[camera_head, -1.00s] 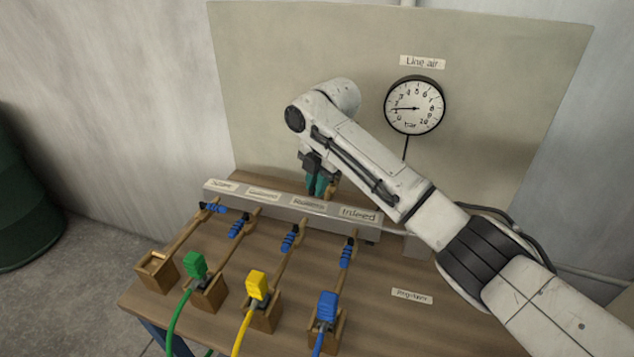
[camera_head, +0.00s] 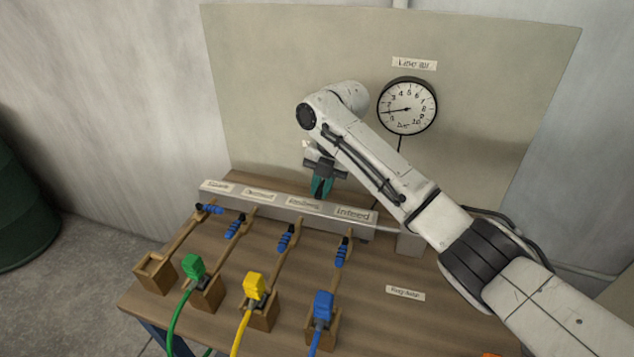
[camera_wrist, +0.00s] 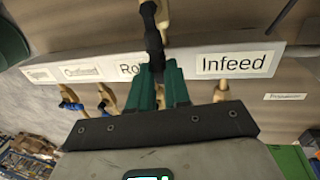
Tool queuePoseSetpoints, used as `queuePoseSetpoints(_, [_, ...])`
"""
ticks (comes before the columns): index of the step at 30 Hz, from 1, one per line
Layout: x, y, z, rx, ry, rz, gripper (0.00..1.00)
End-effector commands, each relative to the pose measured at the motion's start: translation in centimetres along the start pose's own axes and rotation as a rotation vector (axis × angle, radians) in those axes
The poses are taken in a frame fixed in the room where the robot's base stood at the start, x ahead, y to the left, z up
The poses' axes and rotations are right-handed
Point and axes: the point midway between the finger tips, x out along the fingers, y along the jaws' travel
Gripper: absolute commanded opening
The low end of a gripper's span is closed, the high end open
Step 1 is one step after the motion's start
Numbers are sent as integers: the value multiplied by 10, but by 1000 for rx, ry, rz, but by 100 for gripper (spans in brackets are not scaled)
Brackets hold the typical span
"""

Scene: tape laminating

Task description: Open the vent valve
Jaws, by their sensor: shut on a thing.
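My gripper (camera_head: 321,193) has teal fingers and hangs just above and behind the grey manifold (camera_head: 390,232), between the Rollers and Infeed labels. In the wrist view its teal fingers (camera_wrist: 160,88) are close together on a black, handle-like part (camera_wrist: 153,42). Brass-coloured pieces (camera_wrist: 148,12) show beside the far end of that part. No label marks it as the vent valve, and my fingers hide its lower end. The Line air gauge (camera_head: 407,106) on the back panel has its needle pointing left, near the low numbers.
Several brass-coloured arms with blue sleeves (camera_head: 285,238) reach forward from the manifold. Green (camera_head: 193,265), yellow (camera_head: 254,286) and blue (camera_head: 322,305) plugs sit in wooden blocks at the front. The back panel (camera_head: 270,90) stands close behind my gripper. The table's right part is mostly clear.

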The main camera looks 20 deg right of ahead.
Motion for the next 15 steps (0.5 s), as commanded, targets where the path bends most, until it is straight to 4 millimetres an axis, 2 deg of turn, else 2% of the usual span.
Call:
queuePoseSetpoints(9, [-1,-1,1,-11,0,0,0])
queuePoseSetpoints(10, [-1,-1,1,-11,0,0,19])
queuePoseSetpoints(15, [-1,-1,0,-10,0,0,35])
